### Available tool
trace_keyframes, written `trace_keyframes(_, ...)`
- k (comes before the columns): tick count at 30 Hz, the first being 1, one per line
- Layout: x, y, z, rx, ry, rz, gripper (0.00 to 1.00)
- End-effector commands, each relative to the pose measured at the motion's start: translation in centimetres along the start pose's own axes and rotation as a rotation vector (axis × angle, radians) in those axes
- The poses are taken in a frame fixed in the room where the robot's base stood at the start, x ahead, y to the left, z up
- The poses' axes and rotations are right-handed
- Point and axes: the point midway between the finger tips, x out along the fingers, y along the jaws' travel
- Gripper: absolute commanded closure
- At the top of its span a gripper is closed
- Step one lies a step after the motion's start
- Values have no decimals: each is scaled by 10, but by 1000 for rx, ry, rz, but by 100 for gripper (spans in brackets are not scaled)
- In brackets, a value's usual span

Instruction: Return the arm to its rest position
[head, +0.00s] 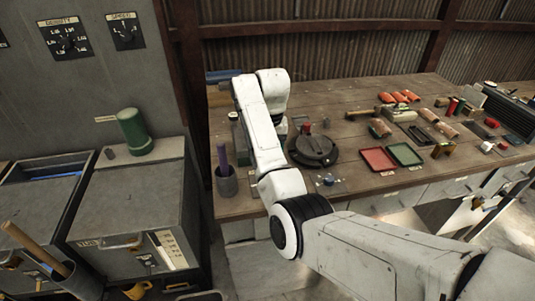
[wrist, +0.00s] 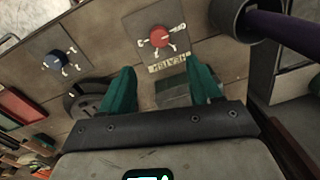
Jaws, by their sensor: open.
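My gripper (wrist: 160,68) shows in the wrist view with two green fingers spread apart. Nothing is held between them. A grey-green block (wrist: 174,99) shows beyond the gap between the fingers, apart from them as far as I can tell. In the head view my white arm rises from the lower right, bends over the workbench (head: 345,125) and folds at the top. The gripper is hidden behind the arm there.
A dark cup (head: 226,183) with a purple rod (head: 222,156) stands at the bench's left end. A dark round device (head: 315,150), red tray (head: 378,159) and green tray (head: 405,154) lie right of the arm. Red (wrist: 161,37) and blue (wrist: 58,58) knobs face the wrist camera.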

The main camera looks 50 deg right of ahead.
Motion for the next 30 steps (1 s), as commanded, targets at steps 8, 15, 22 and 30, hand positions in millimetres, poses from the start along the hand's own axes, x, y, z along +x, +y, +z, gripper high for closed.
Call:
trace_keyframes(8,0,0,0,0,0,0,37)
trace_keyframes(15,8,1,5,-12,8,4,37)
trace_keyframes(22,57,9,48,-132,102,22,37)
trace_keyframes(30,99,16,130,-356,231,14,37)
